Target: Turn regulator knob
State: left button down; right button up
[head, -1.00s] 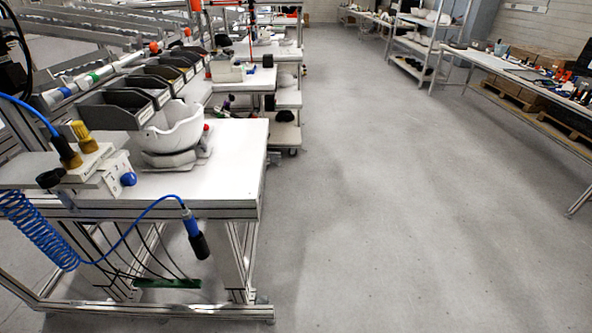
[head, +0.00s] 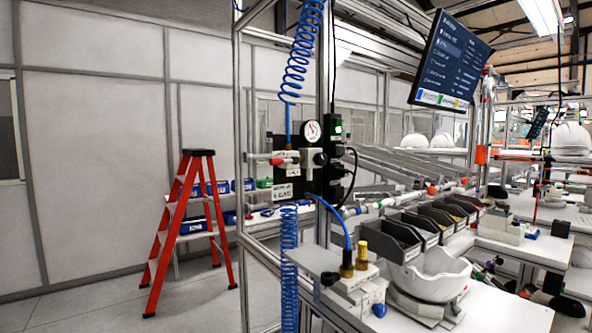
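A round white pressure gauge (head: 312,131) sits on a regulator assembly (head: 308,160) fixed to the frame post of the near workstation. A dark round part (head: 320,158) to the right of the grey regulator body looks like its knob, but it is too small to be sure. A red part (head: 277,161) sticks out on the left of the assembly. Lower down, a small blue knob (head: 379,310) is on a white fixture on the bench. Neither of my grippers is in view.
Coiled blue air hoses (head: 303,50) hang above and below the regulator. A red stepladder (head: 186,225) stands on the floor at left. Black bins (head: 391,237) and a white helmet shell (head: 436,273) are on the bench (head: 507,312). A monitor (head: 450,60) hangs above.

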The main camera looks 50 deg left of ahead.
aim_at(320, 159)
jog(key=u, duration=1.6)
